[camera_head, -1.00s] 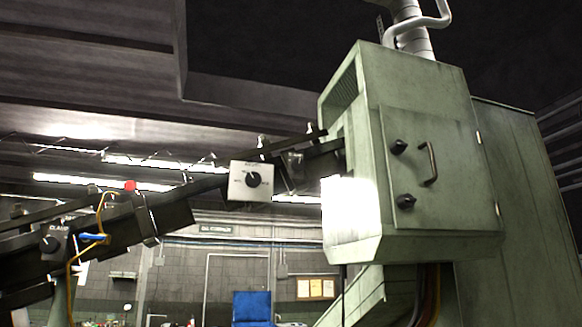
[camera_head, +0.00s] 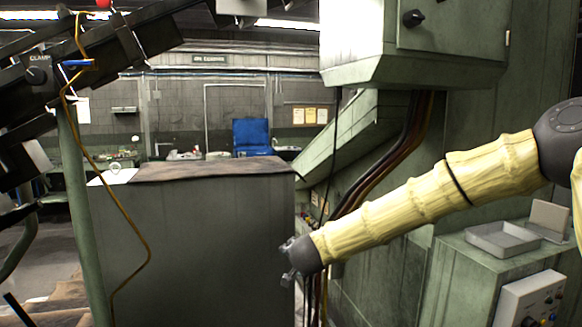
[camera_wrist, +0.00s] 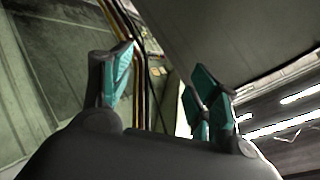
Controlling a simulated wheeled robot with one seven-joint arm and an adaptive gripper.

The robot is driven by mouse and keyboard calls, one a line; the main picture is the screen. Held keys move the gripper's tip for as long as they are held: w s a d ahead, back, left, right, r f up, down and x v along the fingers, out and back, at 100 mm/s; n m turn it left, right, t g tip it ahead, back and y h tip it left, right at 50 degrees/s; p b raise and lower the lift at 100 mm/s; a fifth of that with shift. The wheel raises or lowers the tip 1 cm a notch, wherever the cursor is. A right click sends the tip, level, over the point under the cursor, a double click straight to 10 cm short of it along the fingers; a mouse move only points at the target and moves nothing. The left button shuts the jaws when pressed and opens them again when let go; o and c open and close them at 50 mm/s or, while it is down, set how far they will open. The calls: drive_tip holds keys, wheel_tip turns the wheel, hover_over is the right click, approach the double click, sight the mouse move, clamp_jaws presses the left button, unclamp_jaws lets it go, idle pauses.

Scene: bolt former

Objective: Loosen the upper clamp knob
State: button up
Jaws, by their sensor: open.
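A black round knob (camera_head: 38,75) sits on a dark plate with a label starting "CLAM", on the sloping rail at the left in the head view. I cannot tell whether it is the upper clamp knob. Another black knob (camera_head: 413,18) is on the green cabinet's door, near the top edge of the picture. My gripper (camera_head: 290,262) is low in the middle, in front of the dark grey block, far from both knobs. In the wrist view my gripper (camera_wrist: 163,80) has its teal-padded fingers spread apart with nothing between them. No knob shows there.
The sloping rail (camera_head: 120,42) carries a blue-handled part (camera_head: 78,63) and a yellow cable (camera_head: 118,205). A large grey block (camera_head: 195,240) fills the lower middle. The green machine cabinet (camera_head: 365,65) and hanging cables (camera_head: 395,160) stand right of it. A metal tray (camera_head: 503,238) is at right.

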wheel_tip(320, 180, up, 38)
drive_tip(key=a+m+t+y+p, duration=0.1)
drive_tip(key=m+t, duration=0.2)
drive_tip(key=m, duration=0.1)
drive_tip(key=s+d+r+m+t+y, duration=0.1)
drive_tip(key=s+r, duration=0.3)
drive_tip(key=r, duration=0.8)
drive_tip(key=s+d+r+m+t+y+p, duration=0.1)
drive_tip(key=s+r, duration=0.4)
drive_tip(key=r, duration=0.6)
drive_tip(key=s+d+r+m+t+y, duration=0.1)
drive_tip(key=s+r, duration=0.3)
drive_tip(key=r, duration=0.8)
drive_tip(key=w+a+n+p, duration=0.2)
drive_tip(key=w+n+p, duration=0.5)
drive_tip(key=n+p, duration=0.1)
drive_tip(key=shift+w+a+p, duration=0.15)
drive_tip(key=shift+w+p, duration=0.15)
drive_tip(key=shift+p, duration=0.2)
